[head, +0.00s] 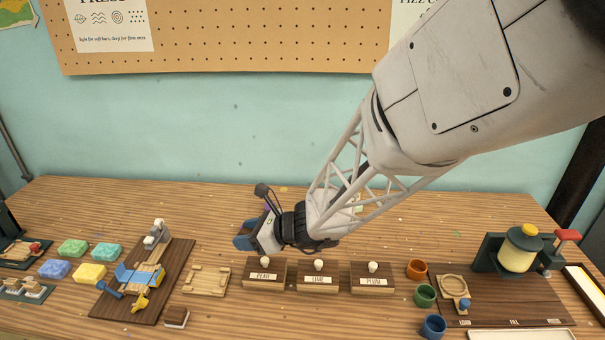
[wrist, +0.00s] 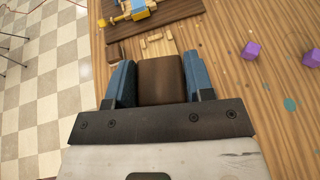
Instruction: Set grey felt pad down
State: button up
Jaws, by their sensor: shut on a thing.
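My gripper (wrist: 161,85) is shut on a brown block (wrist: 161,79), which sits between its two blue fingers in the wrist view. No grey felt shows on the side facing the camera; whether it is the felt pad's back I cannot tell. In the head view my gripper (head: 247,236) is above the table, behind and left of the labelled blocks, and hides what it holds. A small brown block with a pale edge (head: 176,317) lies on the table at the front, beside the dark board. A pale wooden tray (head: 206,281) lies right of that board.
The dark board (head: 178,262) carries a blue and yellow device (head: 140,277). Coloured soap bars (head: 73,249) lie left of it. Blocks labelled PEAR (head: 264,276), LIME and PLUM stand in a row. Cups (head: 424,295) and a press (head: 518,252) are at right. Purple cubes (wrist: 251,50) show in the wrist view.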

jog(key=w+d+f+m+t, duration=0.1)
jog(key=w+d, duration=0.1)
jog(key=w, duration=1)
jog(key=w+d+f+m+t, duration=0.1)
jog(key=w+d, duration=0.2)
jog(key=w, duration=0.9)
jog(key=shift+t+h, duration=0.3)
jog(key=shift+t, duration=0.1)
jog(key=f, duration=0.4)
jog(key=shift+w+f, duration=0.4)
jog(key=shift+f, duration=3.15)
jog(key=shift+f, duration=1.85)
jog(key=shift+f, duration=0.1)
